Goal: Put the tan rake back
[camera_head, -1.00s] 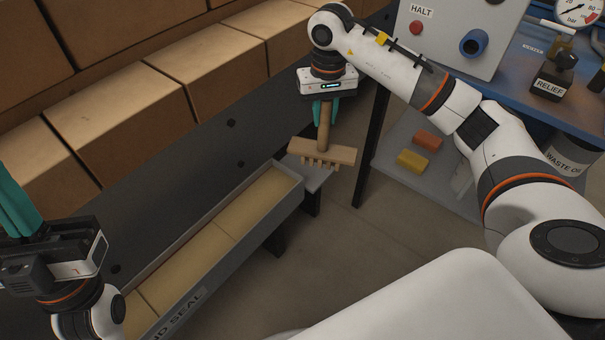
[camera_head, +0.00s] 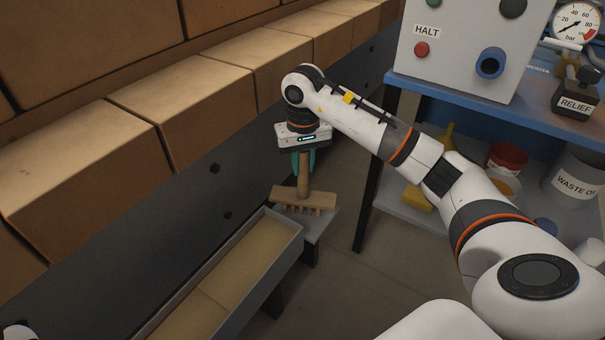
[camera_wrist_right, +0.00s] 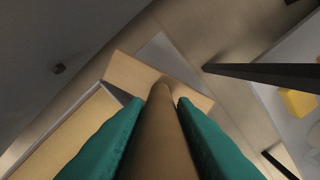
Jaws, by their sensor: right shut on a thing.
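The tan rake (camera_head: 304,199) hangs upright with its toothed head down, over or at the small grey shelf (camera_head: 318,227) at the end of the long trough. I cannot tell whether its teeth touch the shelf. My right gripper (camera_head: 303,163) is shut on the rake's handle. In the right wrist view the teal fingers of the right gripper (camera_wrist_right: 160,120) flank the handle, and the rake head (camera_wrist_right: 190,90) shows beyond them, above the grey shelf (camera_wrist_right: 165,60). Only a white piece at the lower left edge of the head view may be my left arm; its gripper is out of view.
The grey trough (camera_head: 235,275) with tan filling runs beside the dark wall under a row of cardboard boxes (camera_head: 225,100). At right, a blue bench (camera_head: 450,100) carries the HALT box (camera_head: 465,45); its dark leg (camera_head: 368,205) stands near the rake. A yellow block (camera_head: 417,199) lies on the lower shelf.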

